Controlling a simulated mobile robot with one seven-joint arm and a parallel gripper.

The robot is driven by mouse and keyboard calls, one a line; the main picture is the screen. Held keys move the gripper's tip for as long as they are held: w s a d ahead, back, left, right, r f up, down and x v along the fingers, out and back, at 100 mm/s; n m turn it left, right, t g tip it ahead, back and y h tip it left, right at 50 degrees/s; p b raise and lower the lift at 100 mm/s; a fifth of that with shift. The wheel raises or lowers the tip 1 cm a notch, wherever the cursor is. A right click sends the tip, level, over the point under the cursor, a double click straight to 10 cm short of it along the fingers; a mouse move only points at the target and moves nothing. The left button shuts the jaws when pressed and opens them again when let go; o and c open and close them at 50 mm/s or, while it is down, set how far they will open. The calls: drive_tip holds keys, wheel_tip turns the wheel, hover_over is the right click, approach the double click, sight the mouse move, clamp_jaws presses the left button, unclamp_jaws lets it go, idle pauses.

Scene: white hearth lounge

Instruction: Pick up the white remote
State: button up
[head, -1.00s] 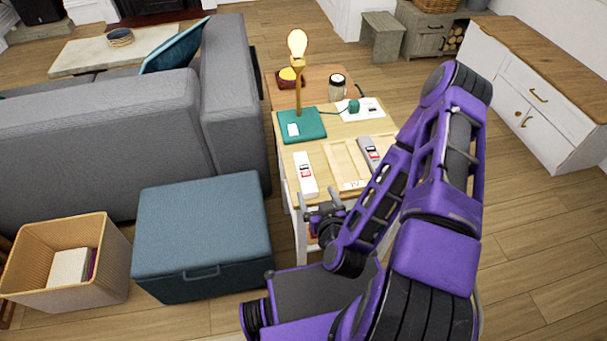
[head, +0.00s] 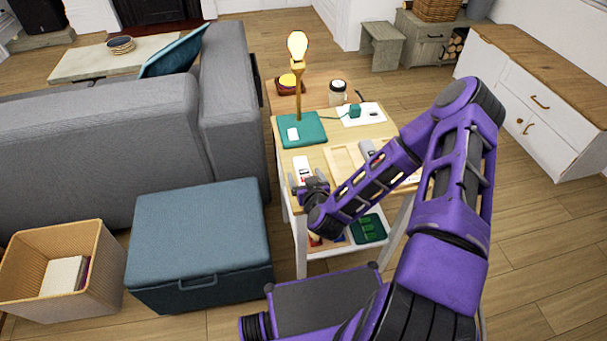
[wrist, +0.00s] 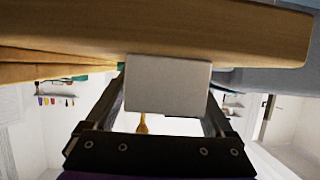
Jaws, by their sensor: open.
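The white remote (head: 301,163) lies near the front left of the wooden side table (head: 322,161). My gripper (head: 306,180) is at its near end, low by the table's front edge, and hides part of it. In the wrist view, which looks upside down, the remote's pale blunt end (wrist: 168,84) shows between the two fingers (wrist: 160,115). The fingers are apart, one on each side of it. I cannot tell whether they touch it.
A grey remote (head: 367,149) lies in a shallow wooden tray (head: 340,157) to the right. A jar (head: 338,93) is farther back. A blue ottoman (head: 200,240) stands close on the left.

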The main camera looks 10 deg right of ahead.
drive_tip(key=shift+w, duration=0.1)
clamp_jaws()
idle(0.4)
